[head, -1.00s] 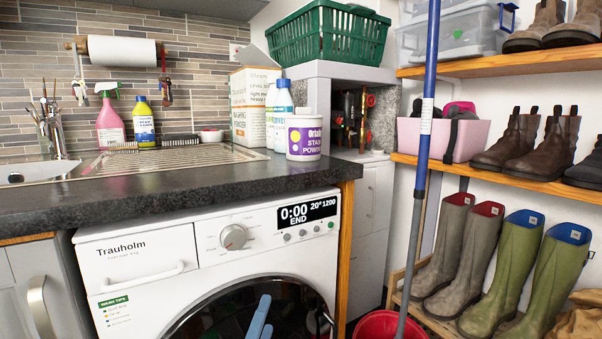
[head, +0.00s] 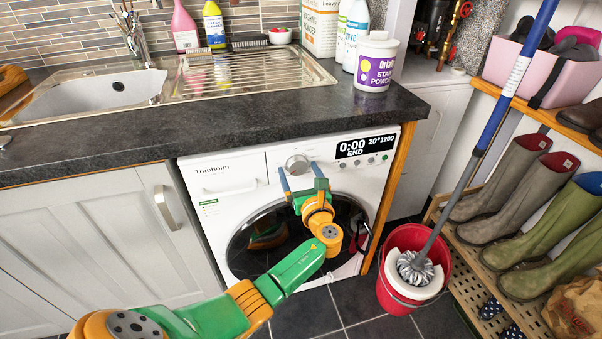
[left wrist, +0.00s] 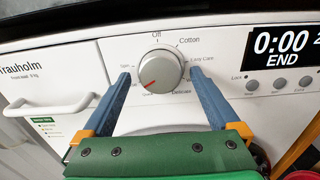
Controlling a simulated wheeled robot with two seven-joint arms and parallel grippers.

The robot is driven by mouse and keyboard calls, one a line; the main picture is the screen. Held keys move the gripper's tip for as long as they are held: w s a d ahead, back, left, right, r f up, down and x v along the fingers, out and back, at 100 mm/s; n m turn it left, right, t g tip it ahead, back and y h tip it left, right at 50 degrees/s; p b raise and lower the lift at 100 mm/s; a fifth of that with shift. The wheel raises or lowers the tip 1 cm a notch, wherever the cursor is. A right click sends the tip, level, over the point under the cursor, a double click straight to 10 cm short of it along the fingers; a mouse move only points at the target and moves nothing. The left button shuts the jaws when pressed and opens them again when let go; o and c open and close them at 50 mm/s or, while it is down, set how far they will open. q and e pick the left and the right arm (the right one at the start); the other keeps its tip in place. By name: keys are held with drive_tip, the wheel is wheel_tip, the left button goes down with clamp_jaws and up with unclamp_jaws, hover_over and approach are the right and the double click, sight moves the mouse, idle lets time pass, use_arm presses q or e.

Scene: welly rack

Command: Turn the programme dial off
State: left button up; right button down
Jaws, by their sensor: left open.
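The programme dial (head: 296,163) is a round silver-grey knob on the white washing machine's (head: 232,178) front panel. In the left wrist view the dial (left wrist: 161,70) has "Off" printed above it, "Cotton" at upper right and "Quick" at lower left. Its red mark points to the lower left, near "Quick". My left gripper (head: 298,170) is in front of the panel, open. In the left wrist view its two blue fingers (left wrist: 160,76) stand on either side of the dial, with gaps showing between them and the knob. My right gripper is not in view.
The display (head: 366,147) reads 0:00 END. The dark worktop (head: 215,128) overhangs just above the panel. A red bucket (head: 398,297) with a mop stands on the floor to the right, beside a rack of boots (head: 490,205). A drawer handle (left wrist: 48,108) sticks out left of the dial.

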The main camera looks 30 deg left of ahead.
use_arm(q)
drive_tip(key=c, duration=1.4)
drive_tip(key=shift+o, duration=0.2)
drive_tip(key=shift+n, duration=0.3)
